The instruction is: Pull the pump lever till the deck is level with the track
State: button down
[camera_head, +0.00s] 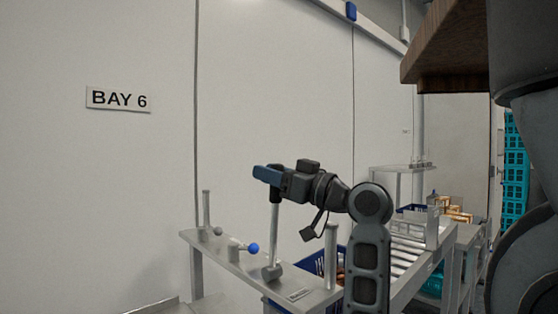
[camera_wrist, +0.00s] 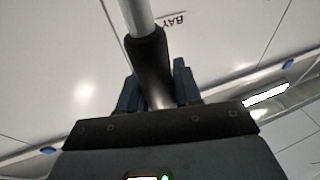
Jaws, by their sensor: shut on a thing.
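The pump lever (camera_head: 274,235) is a pale metal rod rising nearly upright from a pivot on a narrow grey ledge. Its dark grip (camera_wrist: 150,65) runs between the two fingers in the wrist view. The wrist view also shows my gripper (camera_wrist: 156,88) around the grip. A roller track (camera_head: 405,250) runs to the right of the ledge. I cannot tell the deck for certain, nor its height against the track.
Short posts rise at both ledge ends. A blue crate (camera_head: 312,264) is partly hidden behind my arm. Teal crates (camera_head: 515,165) are stacked far right. A wall sign reads BAY 6 (camera_head: 119,99).

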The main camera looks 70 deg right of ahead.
jog(key=shift+w+d+f, duration=0.1)
jog(key=shift+w+d, duration=0.05)
jog(key=shift+w, duration=0.2)
jog(key=w+g+p, duration=0.1)
jog(key=p, duration=0.1)
jog(key=w+d+p, duration=0.1)
jog(key=shift+w+d+f+m+g+p, duration=0.1)
jog(key=shift+w+d+m+g+p, duration=0.05)
jog(key=shift+d+m+g+p, duration=0.2)
jog(key=c, duration=0.7)
grip_release()
jog(key=shift+a, duration=0.1)
